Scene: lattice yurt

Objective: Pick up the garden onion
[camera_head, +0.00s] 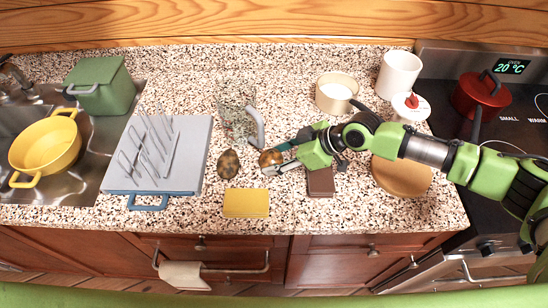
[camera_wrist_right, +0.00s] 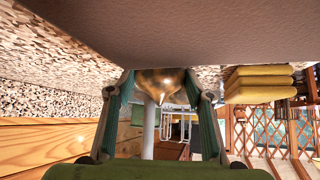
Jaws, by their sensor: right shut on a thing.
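The garden onion (camera_head: 268,157), round and golden-brown, is at the middle of the speckled counter. My right gripper (camera_head: 275,162) reaches it from the right and is shut on it. In the right wrist view, the onion (camera_wrist_right: 160,82) sits between the two fingers, with a pale pointed tip. I cannot tell whether it still touches the counter. My left gripper is not in view.
A dark mottled lump (camera_head: 228,163) lies just left of the onion. A yellow block (camera_head: 246,203) is in front and a brown block (camera_head: 320,182) is right, under my arm. A clear container (camera_head: 236,122) stands behind. A grey dish rack (camera_head: 188,160) is left.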

